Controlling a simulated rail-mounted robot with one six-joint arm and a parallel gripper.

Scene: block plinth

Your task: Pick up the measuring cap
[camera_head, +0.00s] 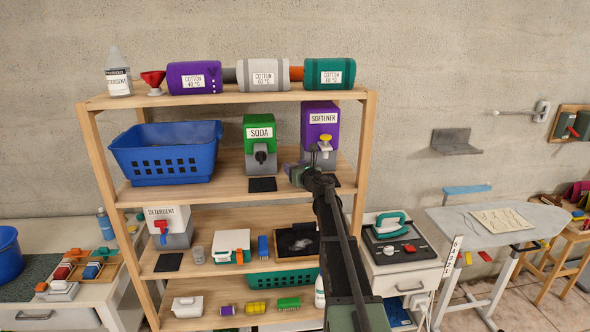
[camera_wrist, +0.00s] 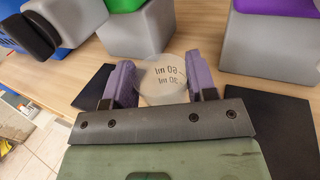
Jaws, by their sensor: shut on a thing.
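The measuring cap (camera_wrist: 165,70) is a clear cup with 60 ml and 30 ml marks, which read reversed in the wrist view. My gripper (camera_wrist: 160,82) has its two purple fingers shut on either side of it. The cap is between the fingers, above the wooden shelf; I cannot tell by how much. In the head view my gripper (camera_head: 312,168) is at the middle shelf, in front of the purple softener dispenser (camera_head: 320,122). The cap is hard to make out there.
The green soda dispenser (camera_head: 259,133) stands left of my gripper, with a black mat (camera_head: 262,185) before it. A blue basket (camera_head: 165,155) is farther left. The right shelf post (camera_head: 365,150) is close to my arm. Another small cup (camera_head: 198,256) stands on the shelf below.

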